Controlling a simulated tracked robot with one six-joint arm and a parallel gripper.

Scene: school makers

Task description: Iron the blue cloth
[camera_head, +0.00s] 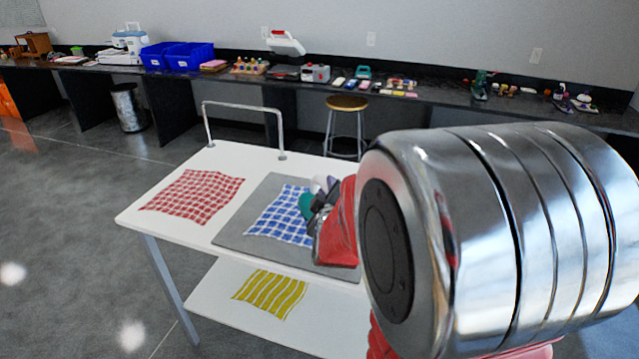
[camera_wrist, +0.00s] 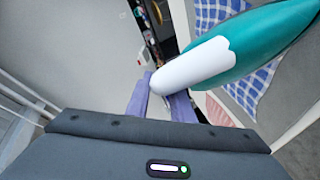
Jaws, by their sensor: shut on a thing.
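The blue-and-white checked cloth (camera_head: 272,219) lies on a grey mat (camera_head: 240,233) on the white table. It shows partly in the wrist view (camera_wrist: 256,88), behind the iron. The teal and white iron (camera_wrist: 250,45) is in my gripper (camera_wrist: 160,104), its white part between the purple fingers. In the head view the iron (camera_head: 306,206) is small and partly hidden by my arm, over the right part of the blue cloth. I cannot tell whether it touches the cloth. My arm hides the cloth's right edge.
A red checked cloth (camera_head: 193,192) lies on the table, left of the mat. A yellow striped cloth (camera_head: 270,293) lies on the lower shelf. A metal rail (camera_head: 243,106) rises at the table's back edge. A stool (camera_head: 346,104) stands behind the table.

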